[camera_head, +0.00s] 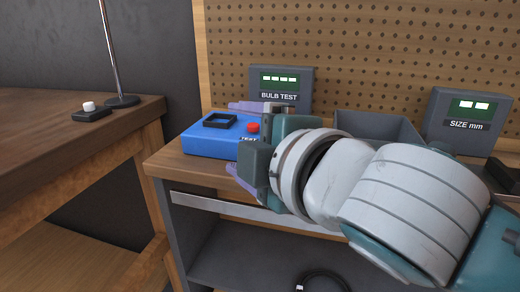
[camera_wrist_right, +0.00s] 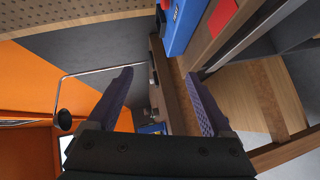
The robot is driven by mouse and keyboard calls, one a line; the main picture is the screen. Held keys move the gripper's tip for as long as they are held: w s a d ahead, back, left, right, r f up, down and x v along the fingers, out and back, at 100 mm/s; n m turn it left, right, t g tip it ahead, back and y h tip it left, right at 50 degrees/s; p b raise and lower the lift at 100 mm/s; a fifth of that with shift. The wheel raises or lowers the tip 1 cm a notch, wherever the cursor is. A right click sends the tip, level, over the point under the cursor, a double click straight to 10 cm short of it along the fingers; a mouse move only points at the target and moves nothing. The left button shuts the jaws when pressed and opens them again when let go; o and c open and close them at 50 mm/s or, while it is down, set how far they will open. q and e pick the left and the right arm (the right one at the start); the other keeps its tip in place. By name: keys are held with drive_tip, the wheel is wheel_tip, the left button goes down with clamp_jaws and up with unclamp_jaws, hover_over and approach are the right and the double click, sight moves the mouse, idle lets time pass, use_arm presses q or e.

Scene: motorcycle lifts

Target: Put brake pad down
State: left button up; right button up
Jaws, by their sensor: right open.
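I cannot make out a brake pad for certain in either view. My right gripper (camera_head: 231,137) is at the left end of the workbench, beside the blue test box (camera_head: 218,137). Its purple fingers stand wide apart, and the wrist hides part of the box. In the right wrist view the gripper (camera_wrist_right: 158,78) is open, with nothing seen held between its fingers. The blue box shows at the top of that view (camera_wrist_right: 185,25). A flat red piece (camera_wrist_right: 222,14) lies on wood beside it; I cannot tell what it is. My left gripper is not in view.
A bulb test display (camera_head: 280,85), a grey bin (camera_head: 375,127) and a size display (camera_head: 467,118) stand along the pegboard (camera_head: 370,45). A wooden table (camera_head: 60,130) with a small switch box (camera_head: 91,113) stands left, across a gap. A dark cable loop (camera_head: 322,281) lies below.

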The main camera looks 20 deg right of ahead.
drive_tip(key=s+d+f+m+g, duration=0.1)
drive_tip(key=s+f+m+g, duration=0.3)
drive_tip(key=s, duration=0.4)
drive_tip(key=s+d+f+m+g, duration=0.2)
drive_tip(key=s+f+m+g, duration=0.2)
drive_tip(key=s+m, duration=0.2)
drive_tip(key=s+d+f+m+g+h, duration=0.1)
drive_tip(key=s+d+f+m+g, duration=0.1)
drive_tip(key=s, duration=0.9)
wheel_tip(320, 180, down, 3)
drive_tip(key=m+g, duration=0.1)
drive_tip(key=m, duration=0.1)
drive_tip(key=shift+d+m+g, duration=0.15)
drive_tip(key=shift+m+g, duration=0.25)
wheel_tip(320, 180, up, 57)
drive_tip(key=p, duration=5.7)
